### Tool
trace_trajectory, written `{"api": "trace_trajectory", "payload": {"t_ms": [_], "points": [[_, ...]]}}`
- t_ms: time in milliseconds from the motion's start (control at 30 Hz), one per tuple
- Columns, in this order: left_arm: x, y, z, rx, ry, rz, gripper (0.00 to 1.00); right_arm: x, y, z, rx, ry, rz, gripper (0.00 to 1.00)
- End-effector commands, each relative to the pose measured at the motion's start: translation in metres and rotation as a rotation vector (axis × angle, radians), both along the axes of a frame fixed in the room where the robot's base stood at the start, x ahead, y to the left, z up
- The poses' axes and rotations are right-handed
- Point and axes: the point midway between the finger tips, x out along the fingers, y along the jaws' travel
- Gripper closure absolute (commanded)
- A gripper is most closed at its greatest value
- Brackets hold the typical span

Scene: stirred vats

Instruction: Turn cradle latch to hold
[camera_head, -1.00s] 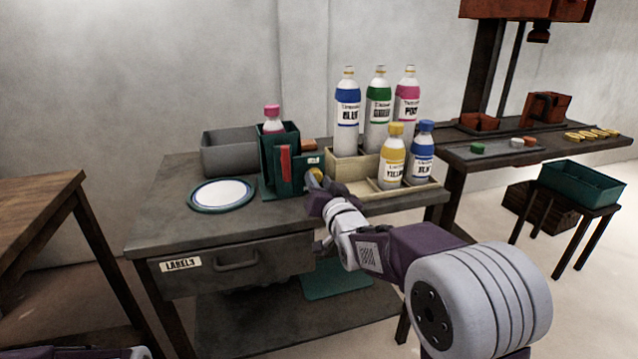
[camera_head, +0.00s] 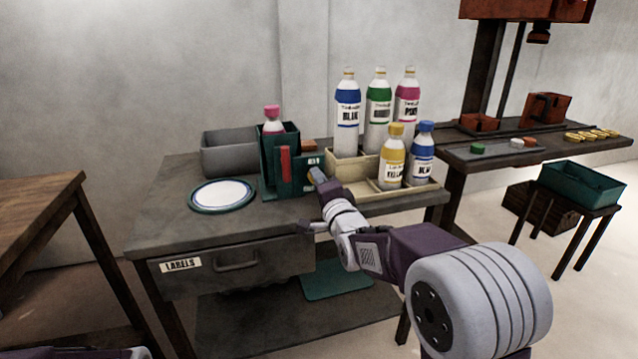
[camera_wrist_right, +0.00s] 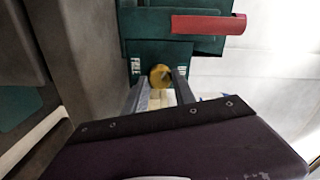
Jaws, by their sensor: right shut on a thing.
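The green cradle (camera_head: 290,184) stands on the workbench, with a red strip (camera_head: 285,163) on its front and a pink-capped bottle (camera_head: 272,121) upright in it. My right gripper (camera_head: 318,180) is at the cradle's right front side. In the right wrist view, its two fingers lie on either side of a round yellow latch knob (camera_wrist_right: 159,75) on the green cradle and are shut on it. In the head view the gripper hides the knob. The latch's setting cannot be read.
A white-and-blue plate (camera_head: 222,194) lies left of the cradle, with a grey bin (camera_head: 228,156) behind it. A wooden rack (camera_head: 352,168) with several bottles stands close to the right. The bench (camera_head: 170,215) front is clear.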

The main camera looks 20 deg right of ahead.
Motion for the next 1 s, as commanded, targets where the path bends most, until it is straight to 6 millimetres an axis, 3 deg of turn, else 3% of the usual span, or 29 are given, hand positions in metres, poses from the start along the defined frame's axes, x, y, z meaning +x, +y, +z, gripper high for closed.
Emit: {"api": "trace_trajectory", "payload": {"t_ms": [1000], "points": [[0.0000,0.0000,0.0043,0.000,0.000,0.000,0.37,-0.0002,0.0002,-0.0017,0.891,0.035,-0.001,1.00]]}}
